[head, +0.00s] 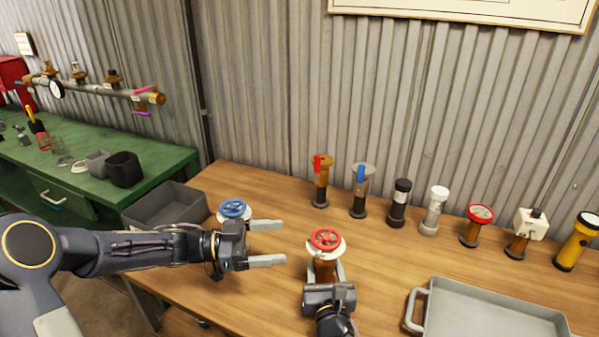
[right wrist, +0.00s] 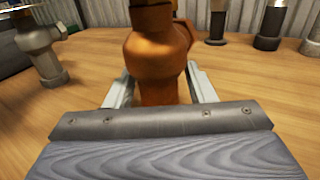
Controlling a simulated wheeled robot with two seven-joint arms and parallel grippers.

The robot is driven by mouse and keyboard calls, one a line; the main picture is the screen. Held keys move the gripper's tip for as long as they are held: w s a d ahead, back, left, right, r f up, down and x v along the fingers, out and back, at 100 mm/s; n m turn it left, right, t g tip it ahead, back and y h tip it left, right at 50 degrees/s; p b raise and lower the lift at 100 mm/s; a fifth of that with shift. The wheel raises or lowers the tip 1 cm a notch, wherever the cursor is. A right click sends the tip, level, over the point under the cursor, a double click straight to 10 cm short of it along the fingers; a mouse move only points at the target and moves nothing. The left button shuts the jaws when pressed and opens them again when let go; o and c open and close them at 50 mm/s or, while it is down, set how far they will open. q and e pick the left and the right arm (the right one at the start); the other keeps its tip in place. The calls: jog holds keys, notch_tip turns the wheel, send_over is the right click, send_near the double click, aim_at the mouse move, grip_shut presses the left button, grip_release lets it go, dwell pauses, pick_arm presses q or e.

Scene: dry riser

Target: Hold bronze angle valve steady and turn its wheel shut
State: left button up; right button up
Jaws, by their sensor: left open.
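The bronze angle valve (head: 324,270) stands upright on the wooden bench, with a red spoked wheel (head: 326,239) over a pale disc on top. My right gripper (head: 325,274) has its fingers on both sides of the valve's body, below the wheel. In the right wrist view, the bronze body (right wrist: 157,55) sits between the fingers, which appear to press on it; its wheel is out of that picture. My left gripper (head: 267,243) is open and empty, left of the valve, its fingers pointing right toward it, apart from the wheel.
A blue-wheeled valve (head: 233,209) stands just behind my left gripper. A row of several fittings lines the back, including another red-wheeled valve (head: 477,224). A grey tray (head: 487,309) lies at front right, and a dark grey bin (head: 165,205) at left.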

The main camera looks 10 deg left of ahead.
jog(key=shift+o, duration=0.7)
